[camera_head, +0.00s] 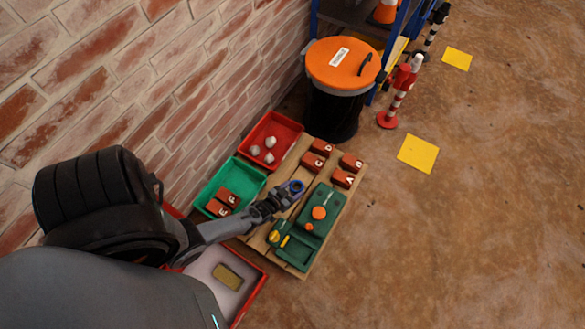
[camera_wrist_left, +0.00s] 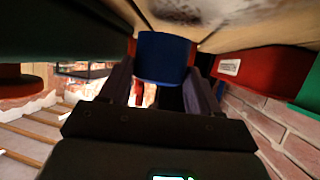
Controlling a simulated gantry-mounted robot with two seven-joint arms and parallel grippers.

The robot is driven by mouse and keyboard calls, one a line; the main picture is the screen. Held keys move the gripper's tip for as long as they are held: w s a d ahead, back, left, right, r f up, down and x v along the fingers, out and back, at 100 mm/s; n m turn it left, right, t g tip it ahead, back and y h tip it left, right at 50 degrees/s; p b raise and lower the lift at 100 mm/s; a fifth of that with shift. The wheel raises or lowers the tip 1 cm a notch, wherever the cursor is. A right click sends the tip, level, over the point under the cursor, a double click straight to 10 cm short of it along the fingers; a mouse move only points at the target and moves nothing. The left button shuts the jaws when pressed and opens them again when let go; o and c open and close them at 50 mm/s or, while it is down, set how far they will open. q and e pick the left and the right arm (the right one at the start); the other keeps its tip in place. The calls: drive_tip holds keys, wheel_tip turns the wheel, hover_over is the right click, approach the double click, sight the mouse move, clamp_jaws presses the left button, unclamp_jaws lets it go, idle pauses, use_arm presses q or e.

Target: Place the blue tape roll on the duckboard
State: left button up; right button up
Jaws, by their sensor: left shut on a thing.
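The blue tape roll (camera_head: 296,187) is at the tip of my left gripper (camera_head: 289,190) in the head view. The left gripper is shut on it. In the left wrist view the blue roll (camera_wrist_left: 163,57) sits between the two dark fingers. The wooden duckboard (camera_head: 313,262) lies on the floor near the wall, and the gripper and roll are over its left middle part. I cannot tell whether the roll touches the boards. My right gripper is not in view.
Red lettered blocks (camera_head: 342,178) and a green case (camera_head: 297,256) with orange and yellow items occupy the duckboard. Beside it are a green tray (camera_head: 249,176), a red tray with pale balls (camera_head: 288,126) and another red tray (camera_head: 254,296). An orange-lidded bin (camera_head: 342,64) stands behind.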

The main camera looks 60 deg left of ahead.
use_arm(q)
drive_tip(key=shift+f+b, duration=0.45)
drive_tip(key=shift+f, duration=0.5)
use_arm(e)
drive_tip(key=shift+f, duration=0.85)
use_arm(q)
drive_tip(key=o, duration=1.1)
drive_tip(key=shift+f, duration=0.1)
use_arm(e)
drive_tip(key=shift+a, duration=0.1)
